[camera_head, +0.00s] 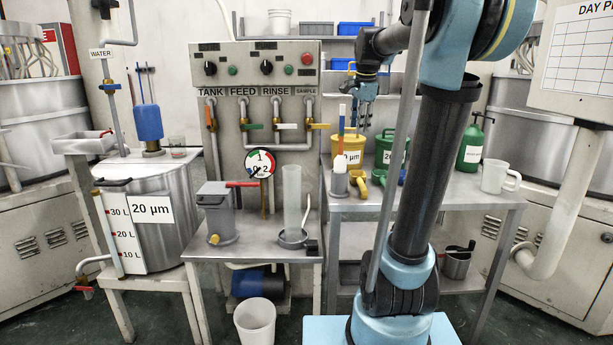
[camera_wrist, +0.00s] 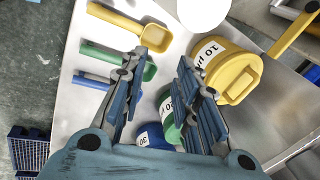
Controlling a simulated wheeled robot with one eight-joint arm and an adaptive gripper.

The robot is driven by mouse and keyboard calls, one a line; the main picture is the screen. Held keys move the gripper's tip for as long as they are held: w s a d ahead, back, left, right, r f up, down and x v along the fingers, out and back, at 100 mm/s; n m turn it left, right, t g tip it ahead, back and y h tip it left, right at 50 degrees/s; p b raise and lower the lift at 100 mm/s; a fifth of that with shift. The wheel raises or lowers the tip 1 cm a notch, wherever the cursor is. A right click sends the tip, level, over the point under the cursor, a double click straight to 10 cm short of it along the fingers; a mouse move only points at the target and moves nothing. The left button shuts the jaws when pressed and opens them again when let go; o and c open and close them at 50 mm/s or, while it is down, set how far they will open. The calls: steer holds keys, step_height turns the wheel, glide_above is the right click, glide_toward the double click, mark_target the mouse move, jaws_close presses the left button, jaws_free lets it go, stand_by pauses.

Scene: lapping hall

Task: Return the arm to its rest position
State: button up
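My gripper (camera_head: 362,118) hangs over the right-hand bench, just above and between the yellow and green containers in the head view. In the wrist view my gripper (camera_wrist: 163,65) has its two fingers spread apart with nothing held between them. The yellow container (camera_wrist: 235,72), labelled 10 µm, is to the right of the fingers; it also shows in the head view (camera_head: 347,145). A green container (camera_wrist: 166,102) and a blue container (camera_wrist: 152,138) labelled 30 are partly hidden by the fingers. I cannot tell the exact clearance to them.
Yellow (camera_wrist: 120,22), green (camera_wrist: 100,51) and blue (camera_wrist: 88,79) scoops lie on the bench (camera_head: 450,192), left of the fingers. A green bottle (camera_head: 471,146) and white jug (camera_head: 496,178) stand to the right. The control panel (camera_head: 256,68) and 20 µm tank (camera_head: 165,235) are left.

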steer(key=s+f+n+g, duration=0.1)
steer(key=s+f+n, duration=1.4)
steer(key=s+f, duration=1.4)
steer(key=s, duration=0.4)
steer(key=shift+s+f, duration=0.15)
steer(key=shift+d, duration=0.1)
